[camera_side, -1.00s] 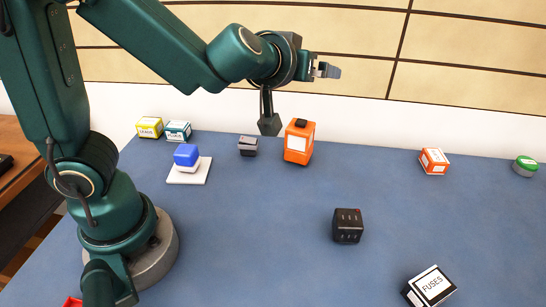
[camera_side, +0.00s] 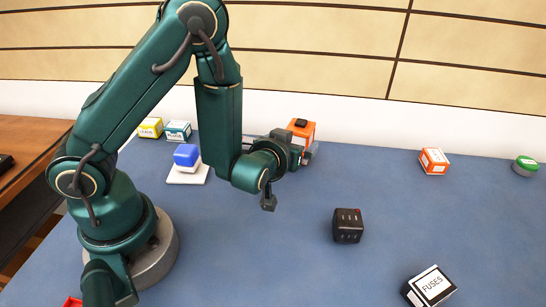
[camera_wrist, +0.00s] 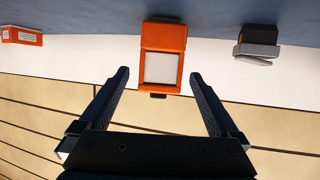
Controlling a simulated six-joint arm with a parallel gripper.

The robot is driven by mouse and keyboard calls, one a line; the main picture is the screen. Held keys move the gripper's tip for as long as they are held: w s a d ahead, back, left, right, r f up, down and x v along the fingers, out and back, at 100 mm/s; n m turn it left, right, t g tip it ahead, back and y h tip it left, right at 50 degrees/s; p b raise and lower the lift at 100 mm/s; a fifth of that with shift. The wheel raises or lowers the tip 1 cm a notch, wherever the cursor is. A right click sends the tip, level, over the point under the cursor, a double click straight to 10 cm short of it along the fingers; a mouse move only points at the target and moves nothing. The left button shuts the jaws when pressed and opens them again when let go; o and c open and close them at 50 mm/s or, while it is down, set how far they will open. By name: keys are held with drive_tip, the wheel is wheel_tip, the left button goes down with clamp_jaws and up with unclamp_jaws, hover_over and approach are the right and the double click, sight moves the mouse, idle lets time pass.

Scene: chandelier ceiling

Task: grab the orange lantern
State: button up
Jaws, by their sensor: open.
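The orange lantern (camera_side: 301,130) stands at the back of the blue table, with a dark cap on top and a pale panel on its face. My gripper (camera_side: 308,150) is low in front of it and hides its lower part in the side view. In the wrist view the lantern (camera_wrist: 163,55) appears upside down, ahead of and between the two spread fingers of my gripper (camera_wrist: 158,80). The fingers are open with nothing held. Whether they reach alongside the lantern is hard to tell.
A grey and black object (camera_wrist: 257,44) stands beside the lantern. A black cube (camera_side: 347,226) and a fuses box (camera_side: 431,287) lie nearer the front. An orange-and-white box (camera_side: 434,161) and green-topped tin (camera_side: 525,166) are at the right.

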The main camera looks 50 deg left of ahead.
sight(297, 139)
drive_tip(key=shift+x, duration=2.4)
drive_tip(key=shift+c, duration=0.3)
drive_tip(key=shift+r, duration=0.1)
clamp_jaws()
